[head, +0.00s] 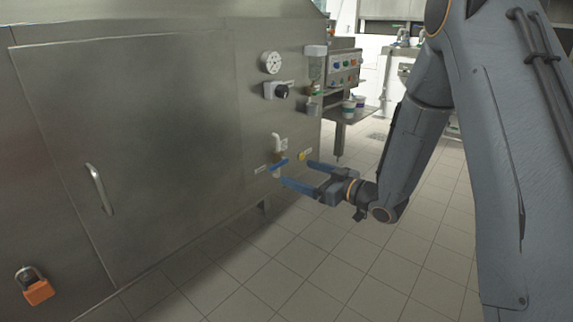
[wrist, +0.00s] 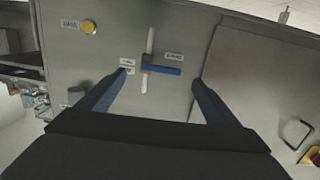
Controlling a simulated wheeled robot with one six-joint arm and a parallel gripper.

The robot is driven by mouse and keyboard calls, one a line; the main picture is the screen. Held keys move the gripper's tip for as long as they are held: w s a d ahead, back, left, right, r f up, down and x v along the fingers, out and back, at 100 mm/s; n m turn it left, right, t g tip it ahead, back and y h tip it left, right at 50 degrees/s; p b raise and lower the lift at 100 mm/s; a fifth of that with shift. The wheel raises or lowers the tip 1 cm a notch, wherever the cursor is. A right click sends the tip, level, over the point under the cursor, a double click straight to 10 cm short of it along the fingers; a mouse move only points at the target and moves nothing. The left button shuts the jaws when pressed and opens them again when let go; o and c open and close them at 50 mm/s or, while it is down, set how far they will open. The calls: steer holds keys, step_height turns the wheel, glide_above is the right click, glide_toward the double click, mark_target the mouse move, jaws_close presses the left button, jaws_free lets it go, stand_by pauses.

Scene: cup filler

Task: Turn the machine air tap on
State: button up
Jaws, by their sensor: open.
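The air tap is a blue lever (head: 279,165) on a pale upright pipe (head: 277,145) on the machine's steel side panel. In the wrist view the blue lever (wrist: 161,70) lies crosswise to the white pipe (wrist: 150,42), with small labels on both sides. My gripper (head: 295,174) is open, its two blue fingers pointing at the panel around the lever. In the wrist view my gripper's fingertips (wrist: 160,77) stand one on each side of the lever, apart from it. Nothing is between the fingers that I can see gripped.
A yellow button (wrist: 89,27) sits beside the tap. A gauge (head: 271,62) and a black knob (head: 281,91) are above. A control box (head: 345,68) and cups (head: 349,107) are behind. Tiled floor is clear.

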mark_target(281, 163)
steer(key=shift+y, duration=0.5)
steer(key=shift+b+x, duration=0.9)
steer(key=shift+x, duration=2.4)
steer(key=shift+w+r, duration=0.1)
steer(key=shift+r, duration=0.05)
steer(key=c, duration=1.5)
steer(key=shift+a, duration=0.1)
